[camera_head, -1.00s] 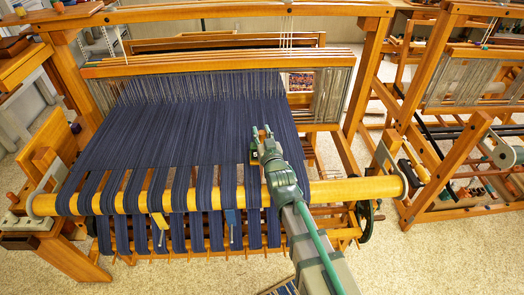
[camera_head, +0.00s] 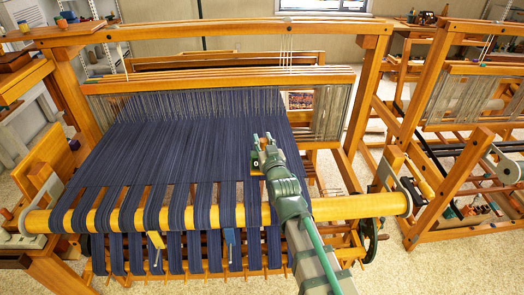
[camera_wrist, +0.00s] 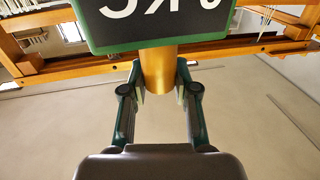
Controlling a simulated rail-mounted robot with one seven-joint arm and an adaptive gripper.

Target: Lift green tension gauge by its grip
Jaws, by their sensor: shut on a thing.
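The green tension gauge (camera_wrist: 155,25) fills the top of the wrist view. It has a green rim and a dark face with large white characters, cut off by the frame edge. Its brass-coloured grip (camera_wrist: 159,68) hangs below the face, between the two fingers of my gripper (camera_wrist: 159,90). The fingers are closed on the grip from both sides. In the head view my gripper (camera_head: 262,142) is over the right part of the dark blue warp (camera_head: 180,150). The gauge is mostly hidden by my gripper there, and its clearance from the warp cannot be told.
The loom's round front beam (camera_head: 345,207) crosses below my arm. The loom's upright post (camera_head: 366,95) stands to the right. A second loom (camera_head: 455,160) is further right.

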